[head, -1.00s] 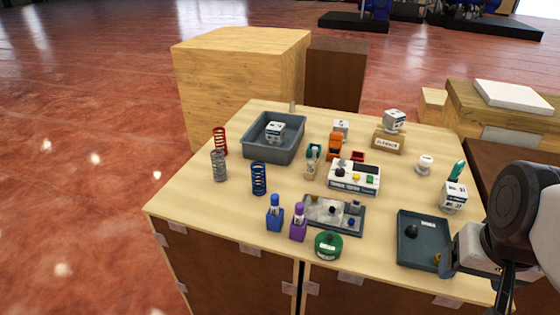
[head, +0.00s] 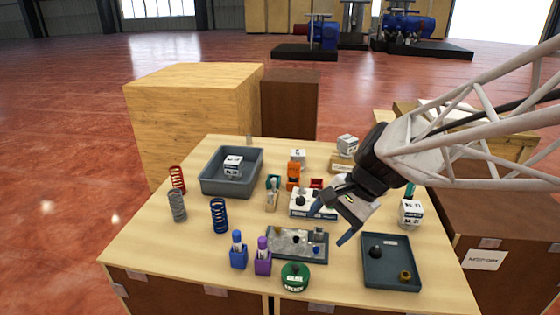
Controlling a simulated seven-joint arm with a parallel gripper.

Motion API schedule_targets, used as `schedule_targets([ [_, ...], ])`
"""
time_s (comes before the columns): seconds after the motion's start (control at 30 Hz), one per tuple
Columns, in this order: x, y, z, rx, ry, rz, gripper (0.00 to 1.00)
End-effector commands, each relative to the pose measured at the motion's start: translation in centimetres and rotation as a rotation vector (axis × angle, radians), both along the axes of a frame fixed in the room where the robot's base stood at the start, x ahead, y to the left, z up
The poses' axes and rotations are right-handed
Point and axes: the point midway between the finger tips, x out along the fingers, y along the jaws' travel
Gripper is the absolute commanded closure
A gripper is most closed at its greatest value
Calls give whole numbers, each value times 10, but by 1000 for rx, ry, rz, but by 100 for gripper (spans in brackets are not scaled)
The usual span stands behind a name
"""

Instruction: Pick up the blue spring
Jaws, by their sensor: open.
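The blue spring (head: 219,216) stands upright on the left part of the table in the head view. A grey spring (head: 177,206) and a red spring (head: 177,179) stand to its left, also upright. My gripper (head: 328,222) hangs over the table to the right of the blue spring, with its two fingers apart and nothing between them. It is above the white tester box (head: 301,204) and the small metal plate area, well apart from the blue spring.
A grey bin (head: 211,186) with a white cube lies behind the springs. Blue (head: 238,256) and purple (head: 262,262) holders and a green round container (head: 295,277) stand near the front edge. A dark tray (head: 391,281) is at front right. Bare table lies left of the holders.

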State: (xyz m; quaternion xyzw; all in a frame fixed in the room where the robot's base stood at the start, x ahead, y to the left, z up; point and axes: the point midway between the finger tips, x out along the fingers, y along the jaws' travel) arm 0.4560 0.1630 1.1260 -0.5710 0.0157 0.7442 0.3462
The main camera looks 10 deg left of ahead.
Motion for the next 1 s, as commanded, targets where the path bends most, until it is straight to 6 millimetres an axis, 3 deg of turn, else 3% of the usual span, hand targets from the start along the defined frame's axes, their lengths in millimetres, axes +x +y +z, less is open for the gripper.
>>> schedule_targets([
  [0.7,112,172,-46,327,558,-332,25],
  [1.0,141,223,-67,402,735,-424,25],
])
